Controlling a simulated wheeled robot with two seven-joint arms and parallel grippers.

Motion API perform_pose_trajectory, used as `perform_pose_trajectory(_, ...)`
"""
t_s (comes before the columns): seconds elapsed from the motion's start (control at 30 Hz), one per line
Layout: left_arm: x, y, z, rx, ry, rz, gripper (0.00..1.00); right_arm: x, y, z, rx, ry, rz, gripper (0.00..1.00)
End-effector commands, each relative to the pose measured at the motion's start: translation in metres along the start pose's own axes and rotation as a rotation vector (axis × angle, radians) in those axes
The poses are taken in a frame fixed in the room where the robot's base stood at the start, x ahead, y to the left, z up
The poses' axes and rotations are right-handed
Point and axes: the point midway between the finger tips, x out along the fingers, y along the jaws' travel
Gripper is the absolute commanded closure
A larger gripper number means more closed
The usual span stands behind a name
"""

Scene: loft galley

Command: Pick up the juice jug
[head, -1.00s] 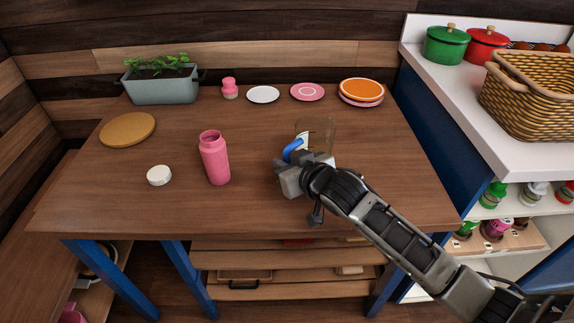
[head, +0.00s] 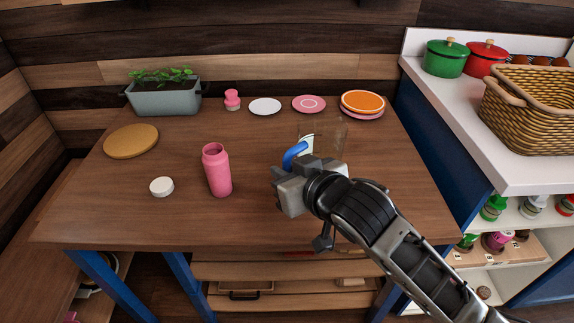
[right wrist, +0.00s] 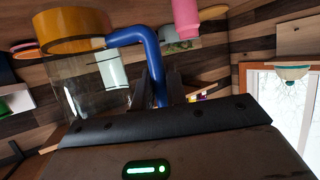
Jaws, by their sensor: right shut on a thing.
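The juice jug (head: 331,142) is a clear vessel with a blue handle (head: 293,155), over the right half of the wooden table. In the right wrist view its clear body (right wrist: 88,88) has an amber band at one end, and the blue handle (right wrist: 140,37) runs down between the fingers. My right gripper (head: 288,172) is shut on the handle. The gripper and arm hide the jug's lower part, so any gap to the table cannot be seen directly. My left gripper is not in view.
A pink bottle (head: 217,171) stands left of the jug, with a white lid (head: 161,187) further left. Plates (head: 362,102), a small pink shaker (head: 232,100) and a planter (head: 163,95) line the back. A counter with a basket (head: 530,105) is at right. The table front is clear.

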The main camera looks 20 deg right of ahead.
Motion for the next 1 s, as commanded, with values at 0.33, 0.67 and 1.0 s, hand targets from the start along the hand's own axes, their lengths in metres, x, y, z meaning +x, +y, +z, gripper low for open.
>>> perform_pose_trajectory(0.33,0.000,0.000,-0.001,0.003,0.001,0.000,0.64,-0.034,-0.019,-0.005,0.000,0.005,-0.002,1.00)
perform_pose_trajectory(0.67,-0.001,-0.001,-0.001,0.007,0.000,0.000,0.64,-0.051,-0.029,-0.006,-0.001,0.004,-0.001,1.00)
perform_pose_trajectory(1.0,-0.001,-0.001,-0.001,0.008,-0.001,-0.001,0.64,-0.056,-0.032,-0.006,-0.001,0.004,0.000,1.00)
